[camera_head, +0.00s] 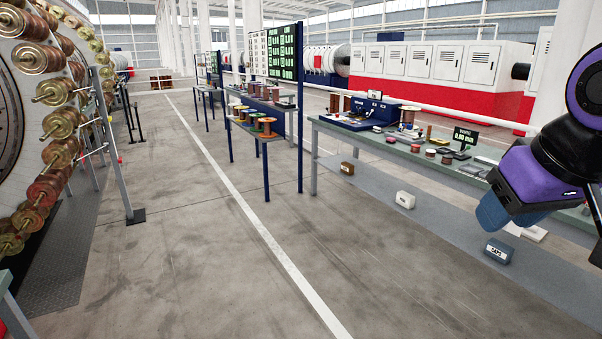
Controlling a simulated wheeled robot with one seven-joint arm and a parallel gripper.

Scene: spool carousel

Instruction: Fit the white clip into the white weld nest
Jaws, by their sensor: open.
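On the long workbench (335,132) at right of centre stands a blue fixture (352,121) with small pale parts on and around it. These are too small to tell whether one of them is the white clip or the white weld nest. My purple and black arm (535,178) comes in at the right edge, in front of the near part of the bench and hides some of it.
A carousel of copper spools (60,125) fills the left side. A smaller table (256,132) with spools stands beside a blue post (300,110). The grey floor with a white line is open in the middle.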

